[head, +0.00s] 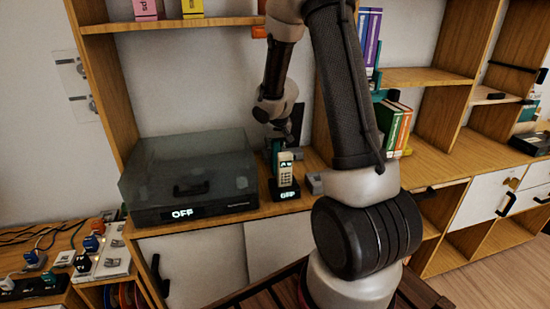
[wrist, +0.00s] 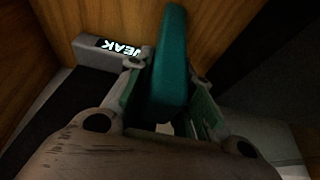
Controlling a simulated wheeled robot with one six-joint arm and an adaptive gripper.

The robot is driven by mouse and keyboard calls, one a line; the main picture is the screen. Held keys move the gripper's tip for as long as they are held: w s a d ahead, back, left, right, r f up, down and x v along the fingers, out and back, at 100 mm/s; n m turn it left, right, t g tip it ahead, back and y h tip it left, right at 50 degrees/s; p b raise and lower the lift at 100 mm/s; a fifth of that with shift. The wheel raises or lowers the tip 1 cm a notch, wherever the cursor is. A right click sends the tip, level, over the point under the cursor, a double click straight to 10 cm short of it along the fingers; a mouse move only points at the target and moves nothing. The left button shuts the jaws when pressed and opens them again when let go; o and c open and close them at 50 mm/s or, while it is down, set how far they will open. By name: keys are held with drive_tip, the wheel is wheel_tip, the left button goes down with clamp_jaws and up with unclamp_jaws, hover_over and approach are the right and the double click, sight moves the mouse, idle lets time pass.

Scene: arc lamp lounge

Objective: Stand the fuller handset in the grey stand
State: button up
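A teal handset (wrist: 172,70) lies between the two fingers of my gripper (wrist: 170,75) in the wrist view. The fingers are close to its sides; whether they press on it I cannot tell. In the head view my gripper (head: 277,130) is low over the shelf, with a teal piece (head: 276,152) under it. A cream handset (head: 285,170) stands upright just in front, in a dark stand (head: 287,193) with a lit readout. A small grey block (head: 314,183), perhaps the grey stand, is to its right. In the wrist view a grey bar (wrist: 88,52) shows "WEAK".
A smoky-lidded box (head: 187,170) reading "OFF" stands close on the left. Books (head: 393,122) stand to the right, behind my arm. An upper shelf board (head: 175,24) is overhead. Sockets and plugs (head: 90,258) crowd the lower left.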

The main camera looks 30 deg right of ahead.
clamp_jaws()
drive_tip(key=shift+r, duration=0.2)
